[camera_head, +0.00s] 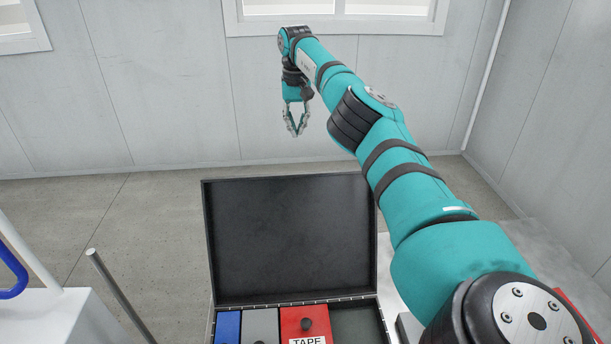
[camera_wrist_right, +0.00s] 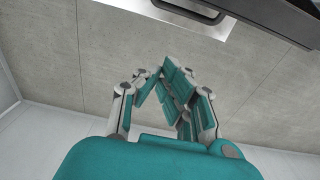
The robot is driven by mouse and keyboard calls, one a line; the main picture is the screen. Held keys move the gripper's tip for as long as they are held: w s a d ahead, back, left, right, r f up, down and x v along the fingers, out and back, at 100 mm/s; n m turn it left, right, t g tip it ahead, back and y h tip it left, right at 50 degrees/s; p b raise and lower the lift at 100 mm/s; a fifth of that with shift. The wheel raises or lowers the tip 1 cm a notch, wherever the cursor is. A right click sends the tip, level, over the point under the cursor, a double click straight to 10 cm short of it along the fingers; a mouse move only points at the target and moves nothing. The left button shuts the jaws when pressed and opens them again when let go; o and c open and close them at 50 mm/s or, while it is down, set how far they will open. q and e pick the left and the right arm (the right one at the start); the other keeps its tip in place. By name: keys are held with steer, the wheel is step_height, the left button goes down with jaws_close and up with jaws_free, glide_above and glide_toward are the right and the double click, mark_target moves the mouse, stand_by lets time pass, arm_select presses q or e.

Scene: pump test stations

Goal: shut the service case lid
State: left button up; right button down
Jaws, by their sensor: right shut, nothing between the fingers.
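The service case lid (camera_head: 290,240) is a black panel standing open, raised at the back of the case in the head view. The service case (camera_head: 360,324) lies below it, with blue, grey and red blocks inside; the red one reads TAPE. My right gripper (camera_head: 296,132) is in the air beyond the lid and above its top edge, pointing down, shut and empty, touching nothing. In the right wrist view its fingers (camera_wrist_right: 165,90) meet in front of the floor. A dark edge (camera_wrist_right: 280,20) at the top right there may be the lid. My left gripper is not in view.
A white box (camera_head: 60,315) with a blue handle (camera_head: 14,275) and a grey rod (camera_head: 120,295) stand at the left. A wall (camera_head: 150,100) with windows closes off the back. The floor (camera_head: 100,215) behind the lid is clear.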

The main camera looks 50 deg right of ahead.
arm_select(q)
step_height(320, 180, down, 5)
steer(key=b, duration=0.4)
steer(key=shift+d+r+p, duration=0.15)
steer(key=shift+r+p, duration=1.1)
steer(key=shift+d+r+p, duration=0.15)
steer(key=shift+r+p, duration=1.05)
arm_select(e)
step_height(320, 180, down, 14)
steer(key=s+a, duration=0.1)
steer(key=s, duration=0.1)
steer(key=shift+s+a+r, duration=0.25)
steer(key=shift+s+a, duration=0.05)
steer(key=shift+s, duration=0.05)
